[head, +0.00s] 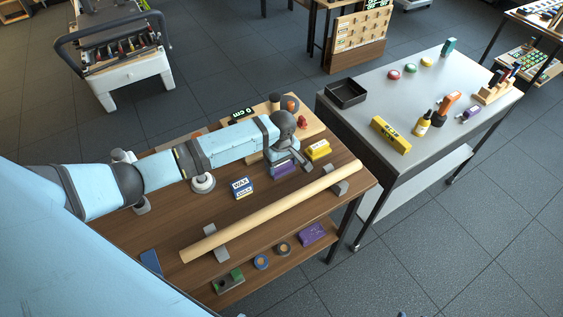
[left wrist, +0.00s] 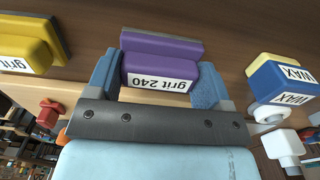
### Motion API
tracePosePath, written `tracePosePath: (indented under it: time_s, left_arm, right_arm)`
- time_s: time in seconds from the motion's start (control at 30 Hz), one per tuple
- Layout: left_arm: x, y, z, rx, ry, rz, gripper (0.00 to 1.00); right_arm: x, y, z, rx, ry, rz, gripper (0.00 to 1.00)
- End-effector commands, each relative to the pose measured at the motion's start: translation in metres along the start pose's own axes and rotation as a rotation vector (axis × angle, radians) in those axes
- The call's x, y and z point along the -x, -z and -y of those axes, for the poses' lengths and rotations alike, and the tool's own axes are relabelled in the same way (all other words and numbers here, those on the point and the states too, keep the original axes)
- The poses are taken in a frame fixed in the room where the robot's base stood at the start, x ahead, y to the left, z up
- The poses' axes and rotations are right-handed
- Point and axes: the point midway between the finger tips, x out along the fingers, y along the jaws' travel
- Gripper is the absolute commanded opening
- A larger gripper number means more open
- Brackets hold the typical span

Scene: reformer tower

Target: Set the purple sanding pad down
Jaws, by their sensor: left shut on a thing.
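The purple sanding pad (head: 285,169) is at my left gripper, over the wooden bench near its back right. In the left wrist view the pad (left wrist: 160,62) sits between the two blue fingers and shows a white "grit 240" label, upside down in the picture. My left gripper (head: 283,163) is shut on the pad, pointing down at the bench top (head: 215,208). The pad's underside is close to the wood; I cannot tell whether it touches.
A long wooden pole (head: 270,212) lies on grey supports in front of the pad. A yellow pad (head: 318,150) is just right, and a blue-white wax block (head: 242,187) left. A grey table (head: 445,100) stands at right. Another purple block (head: 312,234) lies on the lower shelf.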

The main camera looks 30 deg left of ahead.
Motion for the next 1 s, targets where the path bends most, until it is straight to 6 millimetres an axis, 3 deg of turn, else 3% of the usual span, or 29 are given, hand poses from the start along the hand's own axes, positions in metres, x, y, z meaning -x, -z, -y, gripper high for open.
tracePosePath:
  time_s: [0.17,0.2,0.3,0.67,1.0]
  left_arm:
    - [-0.003,0.0,0.0,0.001,0.0,0.001,0.55]
    - [-0.003,0.0,0.0,0.001,0.0,0.001,0.83]
    - [-0.003,0.0,0.0,0.0,0.0,0.001,0.99]
    - [0.005,0.0,0.0,-0.001,-0.002,0.0,0.99]
    - [0.073,0.0,-0.002,0.0,-0.005,0.0,0.99]
  right_arm:
    - [0.001,0.002,0.0,0.0,0.0,0.0,0.43]
    - [0.001,0.001,0.0,0.0,0.0,0.0,0.43]
    - [0.001,0.001,0.0,0.0,0.0,0.0,0.43]
    - [0.0,0.0,0.0,0.0,0.0,0.0,0.43]
    - [-0.001,-0.001,0.0,-0.001,0.001,-0.001,0.43]
